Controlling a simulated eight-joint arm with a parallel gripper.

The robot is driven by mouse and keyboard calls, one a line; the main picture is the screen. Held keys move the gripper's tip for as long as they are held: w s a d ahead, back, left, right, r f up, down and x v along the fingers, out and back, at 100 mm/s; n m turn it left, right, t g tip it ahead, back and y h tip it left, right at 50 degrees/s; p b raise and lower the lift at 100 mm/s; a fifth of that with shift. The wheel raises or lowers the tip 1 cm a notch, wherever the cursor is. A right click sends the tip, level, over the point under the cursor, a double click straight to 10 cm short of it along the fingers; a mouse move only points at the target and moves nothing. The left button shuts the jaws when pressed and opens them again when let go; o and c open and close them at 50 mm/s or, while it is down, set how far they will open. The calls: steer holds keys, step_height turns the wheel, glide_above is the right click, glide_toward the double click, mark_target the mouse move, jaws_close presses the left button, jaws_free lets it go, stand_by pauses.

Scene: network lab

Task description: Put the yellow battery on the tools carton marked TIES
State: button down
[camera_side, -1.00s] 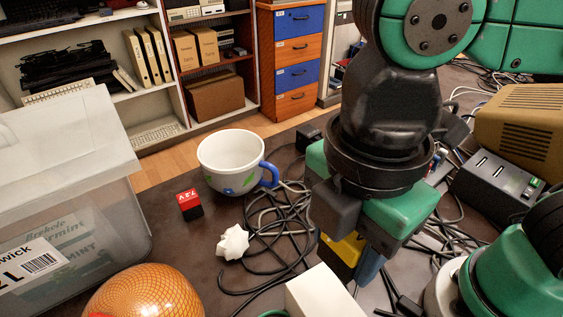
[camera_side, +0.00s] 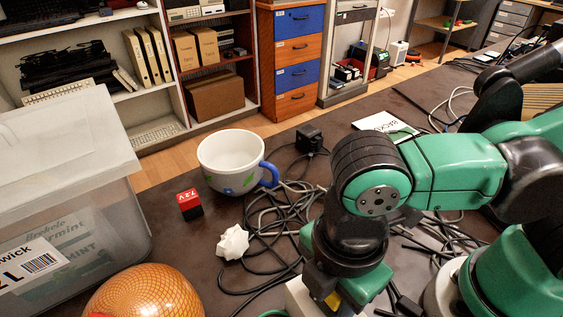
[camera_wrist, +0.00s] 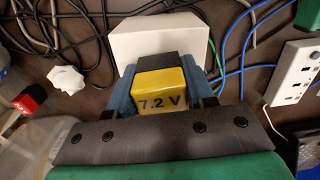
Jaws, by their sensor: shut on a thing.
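My gripper (camera_side: 331,301) is low at the bottom of the side view, pointing down. It is shut on the yellow battery (camera_wrist: 162,96), whose 7.2 V label shows in the wrist view between the blue fingers. Only a sliver of the battery (camera_side: 333,300) shows in the side view. A plain white carton (camera_wrist: 160,43) lies just beyond the battery in the wrist view, and the battery's dark end overlaps its near edge. The carton (camera_side: 296,294) is partly hidden by my gripper in the side view. I see no TIES marking, and cannot tell whether battery and carton touch.
A red 7.2 V battery (camera_side: 190,204), a white mug (camera_side: 230,160) and crumpled paper (camera_side: 232,242) stand left of tangled cables (camera_side: 272,222). A clear bin (camera_side: 75,200) and an orange ball (camera_side: 146,294) are farther left. A white power strip (camera_wrist: 294,76) lies right in the wrist view.

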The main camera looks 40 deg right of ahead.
steer(key=shift+f, duration=0.1)
steer(key=shift+c, duration=1.6)
jaws_free()
step_height(320, 180, up, 12)
steer(key=w+d+f+m+t, duration=0.3)
steer(key=w+d+m, duration=0.3)
steer(key=d+m, duration=0.3)
steer(key=w+d+f+m+t, duration=0.4)
steer(key=w+d+m, duration=0.2)
steer(key=d+m, duration=0.3)
steer(key=shift+w+f, duration=0.2)
steer(key=shift+w, duration=0.15)
